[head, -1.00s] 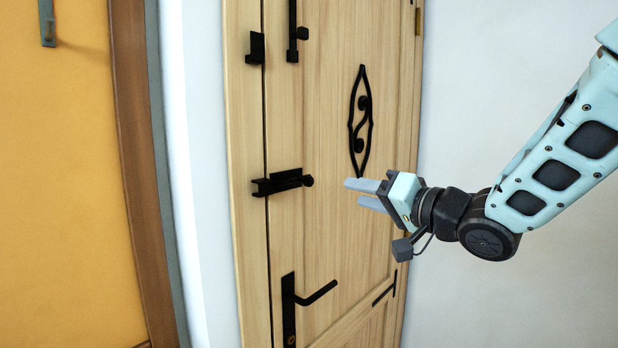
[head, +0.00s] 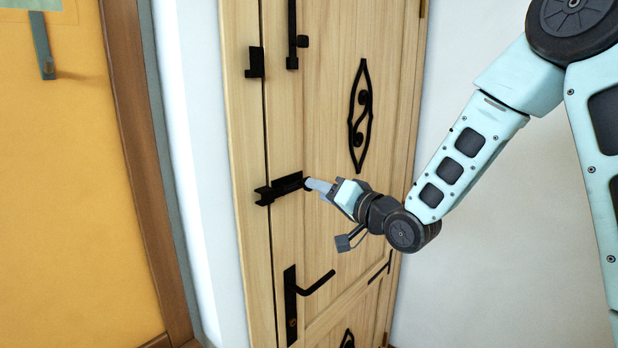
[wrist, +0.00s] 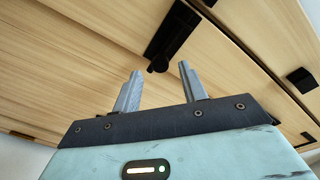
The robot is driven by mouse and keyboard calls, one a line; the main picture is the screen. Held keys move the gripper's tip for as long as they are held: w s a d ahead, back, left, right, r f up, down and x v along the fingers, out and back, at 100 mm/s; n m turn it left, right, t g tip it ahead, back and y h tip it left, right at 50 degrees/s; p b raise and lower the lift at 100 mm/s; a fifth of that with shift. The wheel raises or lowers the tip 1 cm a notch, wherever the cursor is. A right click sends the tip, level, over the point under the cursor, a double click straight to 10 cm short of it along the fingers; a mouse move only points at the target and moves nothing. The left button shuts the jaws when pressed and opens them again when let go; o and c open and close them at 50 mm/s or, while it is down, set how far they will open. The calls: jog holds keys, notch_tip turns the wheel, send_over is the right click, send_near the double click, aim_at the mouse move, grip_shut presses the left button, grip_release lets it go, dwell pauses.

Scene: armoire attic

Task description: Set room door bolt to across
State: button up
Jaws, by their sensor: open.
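The wooden room door (head: 335,120) carries a black horizontal bolt (head: 285,187) at mid height, with a black keeper (head: 263,196) on the frame side of the door seam. I cannot tell whether its bar reaches into the keeper. My gripper (head: 312,185) is at the bolt's right end, its fingertips hiding most of the bolt knob. In the wrist view the bolt (wrist: 172,32) lies ahead, and its round knob (wrist: 158,64) appears between the two open fingers (wrist: 159,76). I see no contact with the knob.
Above are a vertical black bar (head: 292,35) with a knob and a separate black catch (head: 254,62). A black ornament (head: 360,115) is right of the bolt, and a lever handle (head: 317,283) is below. A white wall (head: 480,270) is at right.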

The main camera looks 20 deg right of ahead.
jog(key=p+x, duration=0.1)
jog(key=x, duration=0.3)
jog(key=shift+w+a, duration=0.15)
jog(key=shift+w, duration=0.25)
grip_shut()
